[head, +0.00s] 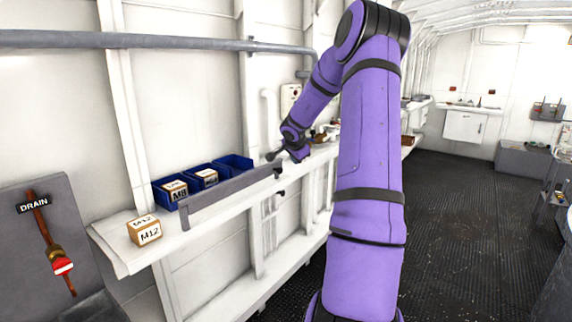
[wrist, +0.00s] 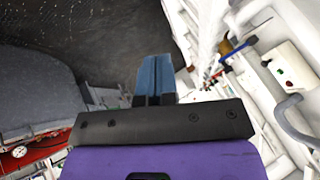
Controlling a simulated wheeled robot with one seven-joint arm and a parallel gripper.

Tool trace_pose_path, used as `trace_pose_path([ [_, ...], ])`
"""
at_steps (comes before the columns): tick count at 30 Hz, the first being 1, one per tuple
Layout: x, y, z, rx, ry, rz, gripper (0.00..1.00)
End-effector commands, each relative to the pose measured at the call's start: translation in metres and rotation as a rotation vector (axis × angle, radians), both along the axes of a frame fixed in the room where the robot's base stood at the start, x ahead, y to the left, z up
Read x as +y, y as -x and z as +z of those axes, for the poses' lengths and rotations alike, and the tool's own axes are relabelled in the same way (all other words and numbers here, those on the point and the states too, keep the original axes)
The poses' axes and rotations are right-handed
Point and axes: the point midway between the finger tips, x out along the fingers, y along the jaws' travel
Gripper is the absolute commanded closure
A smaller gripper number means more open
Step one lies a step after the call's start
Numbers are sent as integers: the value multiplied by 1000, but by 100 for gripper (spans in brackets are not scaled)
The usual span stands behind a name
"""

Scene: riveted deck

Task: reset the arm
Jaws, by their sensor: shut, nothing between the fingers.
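My purple arm stands upright in the middle of the head view and bends over toward the white wall shelf. My gripper (head: 273,155) is at the end of the arm, above the shelf and beyond the blue bins. In the wrist view my gripper (wrist: 154,76) shows its two blue fingers together with nothing between them. The fingers point toward the dark floor in that picture.
A white shelf (head: 120,258) runs along the left wall, with an M12 box (head: 145,230), several blue bins (head: 235,162) and a grey rail (head: 225,194). A drain valve (head: 62,265) is at far left. The ribbed floor (head: 455,215) at right is clear.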

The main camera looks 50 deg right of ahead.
Motion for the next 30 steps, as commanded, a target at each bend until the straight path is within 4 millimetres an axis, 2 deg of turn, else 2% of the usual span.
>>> trace_pose_path([
  [10, 4, -1, 4, -2, 6, 9, 100],
  [14, 25, -17, 26, -24, 66, 80, 100],
  [17, 60, -39, 57, -61, 146, 193, 100],
  [21, 128, -65, 104, -121, 252, 397, 100],
  [23, 160, -72, 121, -142, 285, 488, 100],
  [27, 238, -76, 156, -180, 337, 699, 100],
  [30, 293, -68, 174, -191, 356, 847, 100],
])
